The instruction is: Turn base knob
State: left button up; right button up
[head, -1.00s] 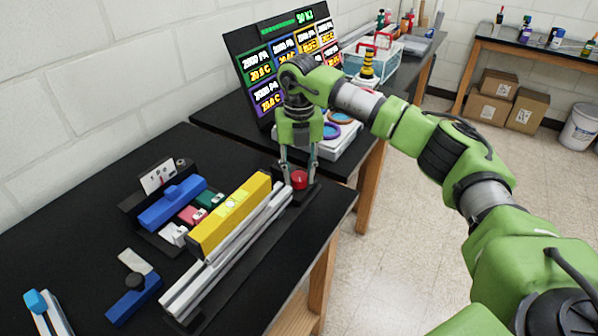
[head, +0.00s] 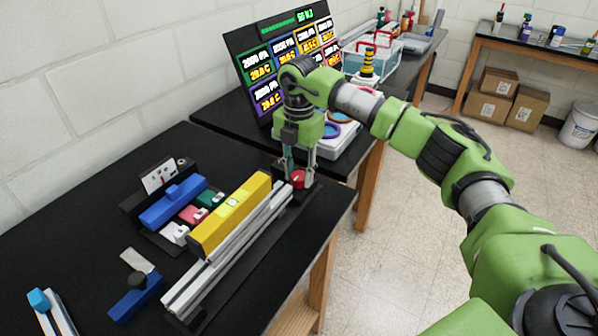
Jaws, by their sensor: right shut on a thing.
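The red base knob (head: 298,179) sits at the far right end of the aluminium extrusion frame (head: 222,262), close to the black table's edge. My right gripper (head: 298,177) points down over the knob, with its fingers around it. It is shut on the knob, and the fingers partly hide it. A yellow level-like block (head: 231,213) lies along the extrusion, left of the gripper. My left gripper does not show.
A blue block (head: 172,203) and small red, green and white parts sit in a black holder (head: 140,215). A blue-handled tool (head: 136,297) lies in front. A display panel (head: 290,55) and white device (head: 338,140) stand behind on a second table.

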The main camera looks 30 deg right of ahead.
aim_at(299, 176)
dwell(0.4)
jog(key=o, duration=1.1)
notch_tip(299, 176, up, 12)
jog(key=shift+f, duration=0.1)
